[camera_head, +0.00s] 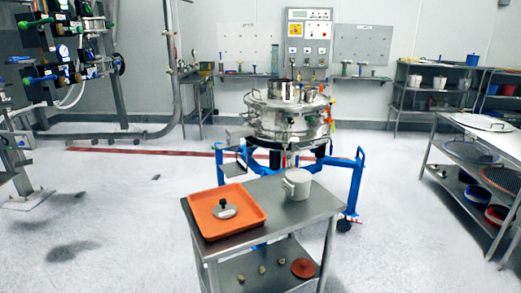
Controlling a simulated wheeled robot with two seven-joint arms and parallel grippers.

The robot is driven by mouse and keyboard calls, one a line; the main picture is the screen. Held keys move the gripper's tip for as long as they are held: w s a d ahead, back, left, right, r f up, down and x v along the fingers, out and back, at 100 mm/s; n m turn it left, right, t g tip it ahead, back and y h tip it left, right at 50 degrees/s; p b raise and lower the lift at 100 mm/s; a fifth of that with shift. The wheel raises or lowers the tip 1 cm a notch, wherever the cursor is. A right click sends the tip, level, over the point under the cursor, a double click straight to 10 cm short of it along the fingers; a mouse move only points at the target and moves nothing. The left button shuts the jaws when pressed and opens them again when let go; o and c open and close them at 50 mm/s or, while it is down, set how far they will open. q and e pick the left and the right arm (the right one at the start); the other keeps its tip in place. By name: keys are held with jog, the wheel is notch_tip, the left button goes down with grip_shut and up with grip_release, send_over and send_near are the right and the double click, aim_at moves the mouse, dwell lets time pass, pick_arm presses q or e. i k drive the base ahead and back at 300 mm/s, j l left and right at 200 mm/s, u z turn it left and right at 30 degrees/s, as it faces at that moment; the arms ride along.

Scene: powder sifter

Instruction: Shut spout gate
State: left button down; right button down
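The powder sifter (284,118) is a round shiny steel machine in the middle distance. It stands on a blue wheeled frame (354,182). Steel fittings and a band of clamps show around its drum. The spout gate is too small to make out, and I cannot tell whether it is open or shut. The cart in front hides part of the sifter's lower side. Neither of my grippers is in view.
Steel shelving (443,160) lines the right, pipework (112,70) the left. Floor beside the cart is clear.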

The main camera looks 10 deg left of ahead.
aim_at(224, 145)
jog(key=i+j+z, duration=0.2)
jog(key=j+z, duration=0.15)
jog(key=j, duration=0.15)
jog(key=i+j+z, duration=0.1)
jog(key=j+z, duration=0.2)
jog(key=j, duration=0.2)
jog(key=j+z, duration=0.35)
jog(key=j, duration=0.2)
